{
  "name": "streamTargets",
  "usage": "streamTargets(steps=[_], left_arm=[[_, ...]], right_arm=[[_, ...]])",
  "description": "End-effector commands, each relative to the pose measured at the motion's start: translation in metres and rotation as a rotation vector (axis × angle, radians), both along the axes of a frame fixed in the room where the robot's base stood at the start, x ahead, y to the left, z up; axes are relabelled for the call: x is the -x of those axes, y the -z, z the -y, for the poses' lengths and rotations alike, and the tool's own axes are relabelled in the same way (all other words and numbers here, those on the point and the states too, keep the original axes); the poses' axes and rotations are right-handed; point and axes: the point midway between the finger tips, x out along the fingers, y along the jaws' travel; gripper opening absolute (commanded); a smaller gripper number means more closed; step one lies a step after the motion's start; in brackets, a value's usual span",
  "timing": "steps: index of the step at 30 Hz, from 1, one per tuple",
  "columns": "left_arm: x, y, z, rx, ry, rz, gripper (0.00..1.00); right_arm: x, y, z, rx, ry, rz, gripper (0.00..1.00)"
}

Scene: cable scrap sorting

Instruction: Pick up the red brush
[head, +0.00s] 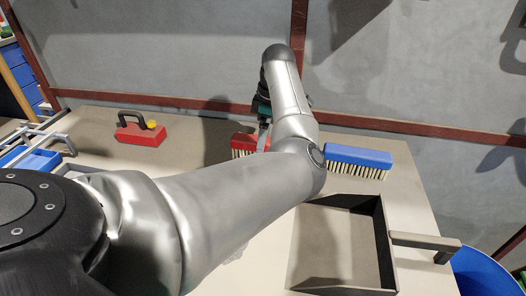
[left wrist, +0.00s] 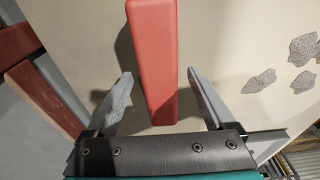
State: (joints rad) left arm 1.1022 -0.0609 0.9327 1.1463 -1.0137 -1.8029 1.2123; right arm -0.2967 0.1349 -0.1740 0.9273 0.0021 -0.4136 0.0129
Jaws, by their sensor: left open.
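The red brush (head: 240,141), with pale bristles, lies on the table near its back edge and is partly hidden behind my left arm in the head view. My left gripper (head: 264,132) is over it, with a grey finger pointing down beside it. In the left wrist view the red brush (left wrist: 154,55) reaches in from the top, and its near end lies between the two fingers of my open left gripper (left wrist: 158,76). A gap shows on each side, so neither finger appears to touch it. My right gripper is not in view.
A blue brush (head: 358,156) lies to the right. A dustpan-like tray (head: 381,243) with a handle stands in front of it. A red block with a black handle (head: 140,134) is at left. Grey flakes (left wrist: 258,82) lie right of the brush. A grey wall stands behind the table.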

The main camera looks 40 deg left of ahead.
Motion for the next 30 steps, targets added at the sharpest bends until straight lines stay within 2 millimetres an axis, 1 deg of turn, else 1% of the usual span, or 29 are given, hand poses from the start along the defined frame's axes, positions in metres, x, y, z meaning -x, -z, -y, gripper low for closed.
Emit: streamTargets(steps=[1,3,11,12,30], left_arm=[[0.0006,0.0045,-0.0004,0.0,0.0,-0.001,0.88],[0.0008,0.0069,-0.0009,0.0,0.0,-0.001,0.88],[0.0008,0.0073,-0.0011,0.0,-0.001,-0.001,0.88],[0.0008,0.0072,-0.0011,0.0,-0.001,-0.001,0.85],[0.0007,0.0068,-0.001,0.0,-0.001,0.0,0.18]], right_arm=[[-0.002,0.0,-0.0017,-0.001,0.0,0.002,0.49],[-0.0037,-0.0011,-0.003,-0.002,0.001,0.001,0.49],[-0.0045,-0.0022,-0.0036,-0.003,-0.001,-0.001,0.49],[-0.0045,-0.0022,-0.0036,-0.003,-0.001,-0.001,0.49],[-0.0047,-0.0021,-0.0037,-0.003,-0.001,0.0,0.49]])
